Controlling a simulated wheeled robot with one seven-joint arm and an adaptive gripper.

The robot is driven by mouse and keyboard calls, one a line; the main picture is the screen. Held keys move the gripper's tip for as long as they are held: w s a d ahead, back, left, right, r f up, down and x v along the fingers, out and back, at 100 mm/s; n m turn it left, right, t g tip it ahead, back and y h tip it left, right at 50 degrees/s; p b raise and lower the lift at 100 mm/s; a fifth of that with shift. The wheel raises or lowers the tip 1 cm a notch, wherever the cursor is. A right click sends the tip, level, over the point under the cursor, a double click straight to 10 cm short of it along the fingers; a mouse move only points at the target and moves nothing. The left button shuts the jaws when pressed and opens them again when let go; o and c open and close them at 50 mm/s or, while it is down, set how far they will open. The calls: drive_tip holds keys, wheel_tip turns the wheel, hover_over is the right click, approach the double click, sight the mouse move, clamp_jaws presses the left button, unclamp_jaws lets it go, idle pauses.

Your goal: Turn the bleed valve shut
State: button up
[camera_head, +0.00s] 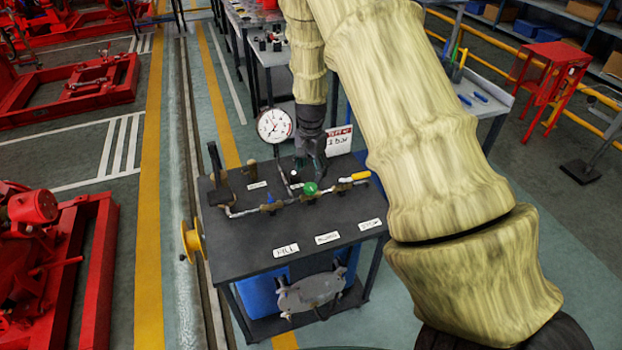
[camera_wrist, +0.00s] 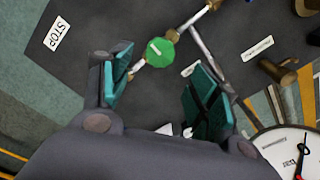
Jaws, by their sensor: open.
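A round green valve knob (camera_head: 310,188) sits in the middle of the pipe run on the dark bench top. It also shows in the wrist view (camera_wrist: 160,52), with a pale bar mark across its face. A small blue handle (camera_head: 269,199) is on the pipe to its left and a yellow handle (camera_head: 361,176) to its right. My gripper (camera_head: 311,172) points down just behind and above the green knob. In the wrist view its teal finger pads (camera_wrist: 161,84) are apart, with the knob beyond and between them. No contact shows.
A white dial gauge (camera_head: 274,126) stands at the back of the bench (camera_head: 255,245). Labels lie along the front, including a STOP label (camera_head: 370,224). A sign (camera_head: 338,140) stands behind the pipes. A yellow reel (camera_head: 192,241) is on the bench's left side.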

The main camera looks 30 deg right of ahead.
drive_tip(key=shift+r, duration=2.6)
drive_tip(key=shift+f, duration=0.1)
